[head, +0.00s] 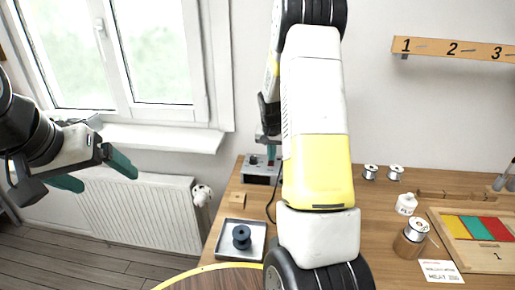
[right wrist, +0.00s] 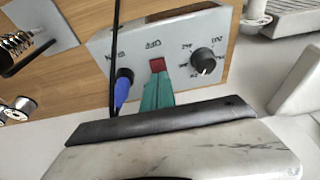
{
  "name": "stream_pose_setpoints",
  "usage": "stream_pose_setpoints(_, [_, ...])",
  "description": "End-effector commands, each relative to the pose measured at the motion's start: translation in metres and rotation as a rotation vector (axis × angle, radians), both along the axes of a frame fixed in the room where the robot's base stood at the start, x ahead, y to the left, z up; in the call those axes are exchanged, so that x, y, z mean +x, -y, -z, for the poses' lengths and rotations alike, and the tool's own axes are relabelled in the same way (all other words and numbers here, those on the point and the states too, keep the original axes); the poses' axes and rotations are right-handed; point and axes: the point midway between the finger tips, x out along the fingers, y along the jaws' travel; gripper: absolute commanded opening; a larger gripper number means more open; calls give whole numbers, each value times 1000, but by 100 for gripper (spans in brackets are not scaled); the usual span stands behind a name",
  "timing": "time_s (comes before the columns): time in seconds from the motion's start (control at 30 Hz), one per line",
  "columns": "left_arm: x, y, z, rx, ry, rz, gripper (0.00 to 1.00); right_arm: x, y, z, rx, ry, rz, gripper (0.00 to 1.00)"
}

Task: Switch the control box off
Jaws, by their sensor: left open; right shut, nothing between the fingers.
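The control box (head: 262,170) is a grey box at the back left of the wooden table in the head view. In the right wrist view its light panel (right wrist: 205,28) carries a red switch (right wrist: 157,64), a black knob (right wrist: 203,62) and a blue-sleeved plug with a black cord (right wrist: 123,88). The panel labels appear upside down. My right gripper (right wrist: 157,82) is shut and empty, its teal fingertips right at the lower edge of the red switch. I cannot tell whether they touch. My left gripper (head: 108,181) is open and empty, left of the table before the radiator.
A metal tray (head: 222,254) with a dark spool (head: 241,236) lies in front of the box. My right arm hides the table's middle.

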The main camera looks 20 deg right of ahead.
Motion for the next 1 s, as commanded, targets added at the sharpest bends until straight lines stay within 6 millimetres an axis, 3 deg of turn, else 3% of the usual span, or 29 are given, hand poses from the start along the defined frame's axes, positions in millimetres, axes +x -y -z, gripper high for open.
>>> stream_pose_setpoints(0.17, [0, 0, 0, 0, 0, 0, 87, -11, -5, 2, 3, -11, 0, 0])
stream_pose_setpoints(0.57, [0, 0, 0, 0, 0, 0, 87, -10, -5, -2, 1, -5, 0, 0])
stream_pose_setpoints(0.8, [0, 0, 0, 0, 0, 0, 87, -11, -2, -40, 3, -1, -1, 0])
stream_pose_setpoints(1.0, [0, 0, 0, 0, 0, 0, 87, -30, -12, -82, 2, -3, -2, 0])
